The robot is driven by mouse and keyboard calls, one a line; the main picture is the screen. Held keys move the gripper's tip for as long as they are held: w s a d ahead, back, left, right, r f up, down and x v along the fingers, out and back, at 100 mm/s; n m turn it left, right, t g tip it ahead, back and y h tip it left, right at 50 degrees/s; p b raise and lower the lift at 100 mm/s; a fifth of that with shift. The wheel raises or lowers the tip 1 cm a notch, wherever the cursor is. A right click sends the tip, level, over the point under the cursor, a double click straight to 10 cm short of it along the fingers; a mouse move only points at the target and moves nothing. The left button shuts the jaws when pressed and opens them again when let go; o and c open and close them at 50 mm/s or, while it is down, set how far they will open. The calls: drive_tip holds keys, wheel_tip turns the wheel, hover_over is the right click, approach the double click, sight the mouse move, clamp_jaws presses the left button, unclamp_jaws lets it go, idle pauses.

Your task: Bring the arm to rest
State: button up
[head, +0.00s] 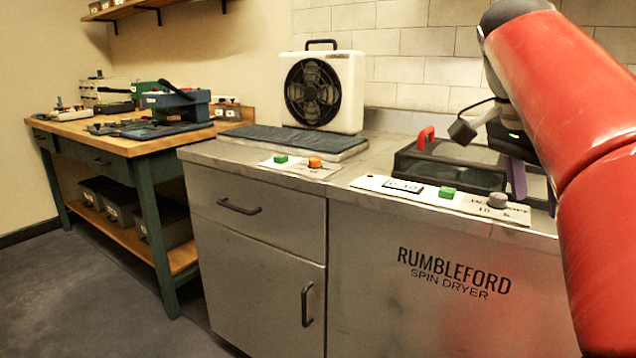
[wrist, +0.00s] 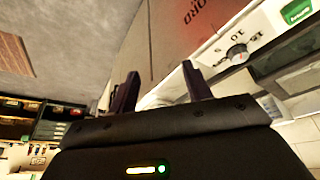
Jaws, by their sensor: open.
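My red arm reaches down the right side of the head view. My gripper (head: 517,178) is partly hidden there by the arm and hangs over the right end of the steel counter, by the spin dryer's dark lid (head: 450,172). In the wrist view my gripper (wrist: 160,84) shows two dark fingers standing well apart, with nothing held between them. Beyond the fingers are the dryer's front and its control strip with a grey dial (wrist: 237,53) and a green button (wrist: 298,11).
A fan (head: 313,90) stands on the counter behind a dark ribbed mat (head: 290,139). Green (head: 280,158) and orange (head: 314,163) buttons sit at the front edge. A wooden workbench (head: 140,146) with tools stands at the left. The floor (head: 90,300) in front is clear.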

drive_tip(key=s+a+f+n+t+y, duration=0.1)
drive_tip(key=s+a+f+n, duration=0.3)
drive_tip(key=f, duration=0.5)
drive_tip(key=s+a+f+n+t+y, duration=0.2)
drive_tip(key=s+a+f+n, duration=0.2)
drive_tip(key=f, duration=0.5)
drive_tip(key=s+a+f+n+t+y, duration=0.1)
drive_tip(key=s+a+f+n, duration=0.3)
drive_tip(key=f+n, duration=0.3)
wheel_tip(320, 180, down, 2)
drive_tip(key=shift+a+f+n+t, duration=0.2)
drive_tip(key=shift+a+n+t, duration=0.15)
drive_tip(key=shift+a, duration=0.4)
